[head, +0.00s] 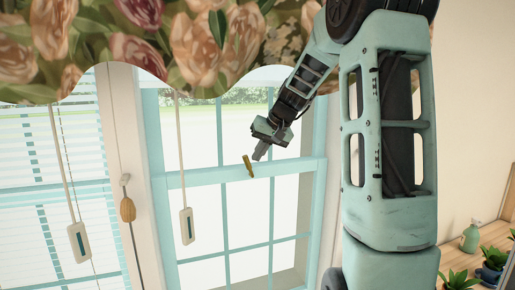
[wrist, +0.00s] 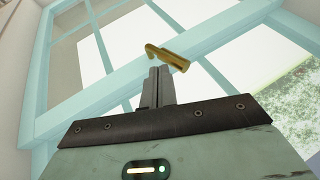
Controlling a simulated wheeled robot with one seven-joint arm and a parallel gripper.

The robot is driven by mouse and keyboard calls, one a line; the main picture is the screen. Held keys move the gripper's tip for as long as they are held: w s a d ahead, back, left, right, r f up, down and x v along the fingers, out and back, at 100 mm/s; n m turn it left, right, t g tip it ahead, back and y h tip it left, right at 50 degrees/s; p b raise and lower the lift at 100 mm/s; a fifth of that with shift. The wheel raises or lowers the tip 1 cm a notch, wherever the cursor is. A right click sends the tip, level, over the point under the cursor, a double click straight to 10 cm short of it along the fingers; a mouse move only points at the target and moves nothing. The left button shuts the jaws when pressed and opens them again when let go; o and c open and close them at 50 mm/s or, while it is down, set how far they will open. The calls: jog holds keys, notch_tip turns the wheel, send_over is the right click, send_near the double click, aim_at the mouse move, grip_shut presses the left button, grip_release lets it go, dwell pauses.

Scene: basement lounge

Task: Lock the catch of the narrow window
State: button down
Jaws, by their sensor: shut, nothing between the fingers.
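The narrow window (head: 232,172) has light blue bars and stands right of a wider window with blinds. Its brass catch (head: 248,166) sits on the middle rail and points up and slightly left in the head view. In the wrist view the brass catch (wrist: 168,56) is a bar with a bent end, just beyond my fingertips. My gripper (head: 257,157) is shut and empty, its tips close beside the catch. In the wrist view my gripper (wrist: 158,72) has its fingers together just below the catch. I cannot tell whether they touch it.
A floral valance (head: 160,45) hangs across the top. Cords with pale weights (head: 187,226) hang in front of the windows, and a wooden pull (head: 127,208) hangs on the post between them. Potted plants (head: 460,280) and a spray bottle (head: 470,237) stand on a wooden surface at the right.

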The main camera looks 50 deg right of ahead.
jog(key=shift+w+a+f, duration=0.1)
jog(key=shift+w+a, duration=0.05)
jog(key=shift+a, duration=0.05)
dwell(0.4)
